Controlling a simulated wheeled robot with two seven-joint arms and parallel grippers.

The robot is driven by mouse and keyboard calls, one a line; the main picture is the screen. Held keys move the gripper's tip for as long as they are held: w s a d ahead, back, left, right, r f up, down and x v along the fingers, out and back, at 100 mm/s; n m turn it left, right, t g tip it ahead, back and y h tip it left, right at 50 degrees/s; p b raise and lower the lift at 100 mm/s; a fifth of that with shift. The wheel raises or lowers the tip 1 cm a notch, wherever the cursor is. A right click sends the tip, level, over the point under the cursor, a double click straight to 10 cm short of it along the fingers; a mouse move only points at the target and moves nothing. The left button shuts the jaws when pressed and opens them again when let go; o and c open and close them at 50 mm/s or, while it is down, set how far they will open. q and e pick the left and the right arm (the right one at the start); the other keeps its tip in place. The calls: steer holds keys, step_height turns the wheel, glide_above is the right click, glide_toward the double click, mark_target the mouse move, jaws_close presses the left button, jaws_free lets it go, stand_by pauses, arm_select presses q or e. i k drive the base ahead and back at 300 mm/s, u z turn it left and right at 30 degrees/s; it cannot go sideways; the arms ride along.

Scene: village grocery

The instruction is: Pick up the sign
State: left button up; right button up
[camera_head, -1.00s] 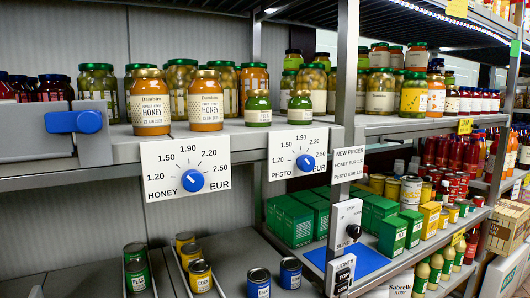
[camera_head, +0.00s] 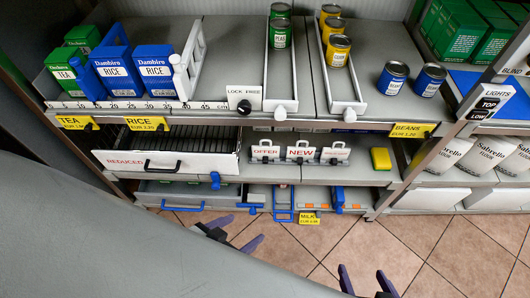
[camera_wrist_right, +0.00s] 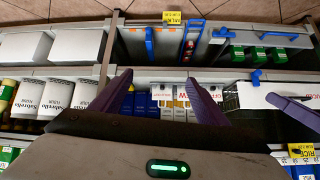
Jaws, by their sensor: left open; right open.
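Three small white signs with handle-like tops stand on the lower shelf in the head view. They are an OFFER sign (camera_head: 265,152), a NEW sign (camera_head: 300,154) and a third sign (camera_head: 336,156) whose print is too small to read. White cards also show between my right fingers in the right wrist view, partly hidden by one finger. My left gripper (camera_head: 234,233) is open, in front of the shelf and below the signs in the picture. My right gripper (camera_head: 366,281) is open and empty, lower and further right, apart from the signs; it also shows in the right wrist view (camera_wrist_right: 156,76).
A yellow sponge-like block (camera_head: 381,159) lies right of the signs. A REDUCED drawer (camera_head: 170,162) is at their left. A shelf post (camera_head: 415,160) stands at right. Tiled floor is below.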

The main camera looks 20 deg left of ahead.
mark_target(266, 153)
steer(key=z, duration=2.05)
steer(key=i, duration=1.35)
steer(key=u, duration=2.85)
